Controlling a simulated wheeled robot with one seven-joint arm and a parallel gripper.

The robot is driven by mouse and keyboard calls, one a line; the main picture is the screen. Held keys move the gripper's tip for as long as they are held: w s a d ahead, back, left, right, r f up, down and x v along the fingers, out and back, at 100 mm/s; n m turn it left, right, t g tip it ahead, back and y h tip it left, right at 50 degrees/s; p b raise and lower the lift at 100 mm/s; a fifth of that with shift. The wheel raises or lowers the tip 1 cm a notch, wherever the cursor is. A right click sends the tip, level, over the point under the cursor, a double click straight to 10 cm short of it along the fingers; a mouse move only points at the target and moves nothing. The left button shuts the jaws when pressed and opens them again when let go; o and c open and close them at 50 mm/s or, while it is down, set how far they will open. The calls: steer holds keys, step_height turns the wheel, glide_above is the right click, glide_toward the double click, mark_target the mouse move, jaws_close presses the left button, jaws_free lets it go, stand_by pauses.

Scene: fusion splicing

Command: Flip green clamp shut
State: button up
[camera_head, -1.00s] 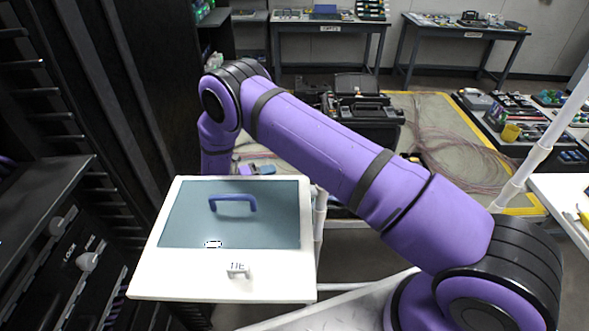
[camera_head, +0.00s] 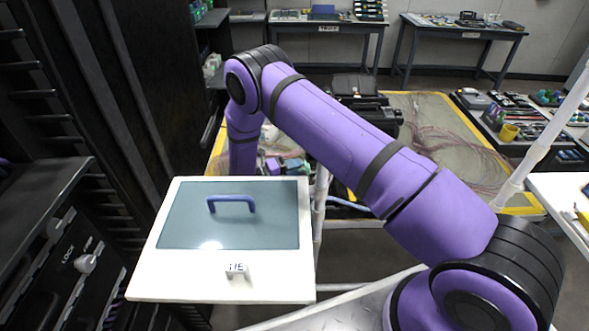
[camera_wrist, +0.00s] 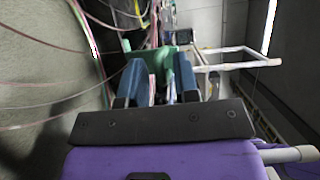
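A green part (camera_wrist: 152,56), which looks like the green clamp, shows in the wrist view just past my fingertips. Some of it shows between and beside the fingers; its hinge and lid position cannot be made out. My gripper (camera_wrist: 158,76) has two blue fingers set apart, with a gap between them and nothing clearly clasped. Whether a finger touches the green part cannot be told.
In the head view a white panel (camera_head: 140,283) with a blue handle stands in front. A black case (camera_head: 368,108) stands behind my arm. Thin pinkish cables (camera_wrist: 50,50) run at left in the wrist view.

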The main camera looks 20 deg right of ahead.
mark_target(306, 165)
jaws_close()
